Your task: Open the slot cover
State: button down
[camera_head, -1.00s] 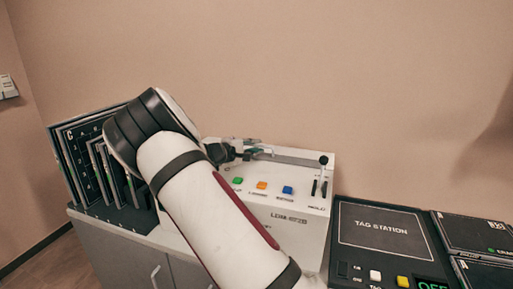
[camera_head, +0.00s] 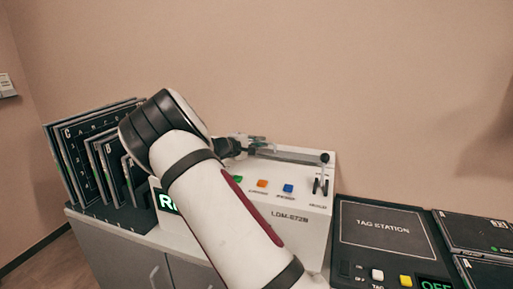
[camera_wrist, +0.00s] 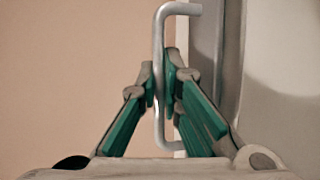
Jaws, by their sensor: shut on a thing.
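A pale metal bar handle (camera_wrist: 158,45) stands upright in the wrist view, bent to the right at top and bottom. My gripper (camera_wrist: 160,80) is shut on this handle, with its green-padded fingers pressed around the bar. Grey surfaces (camera_wrist: 205,40) lie behind and right of the handle; I cannot tell which is the slot cover. In the head view, my gripper (camera_head: 255,146) is at the back of the top of the white machine (camera_head: 285,217), marked LDM-672B. A light strip (camera_head: 295,156) runs along the machine's rear top edge. My arm hides the machine's left part.
Green, orange and blue buttons (camera_head: 262,184) and a black-knobbed lever (camera_head: 324,160) are on the machine. Dark panels (camera_head: 85,150) stand in a rack at left. A dark tag station (camera_head: 385,222) is at right. A wall (camera_head: 300,70) is close behind.

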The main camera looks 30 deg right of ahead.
jog(key=w+d+b, duration=0.2)
jog(key=w+d, duration=0.1)
jog(key=shift+d, duration=0.25)
jog(key=c, duration=2)
grip_release()
jog(key=shift+s, duration=0.1)
jog(key=v, duration=1.2)
jog(key=shift+f, duration=0.15)
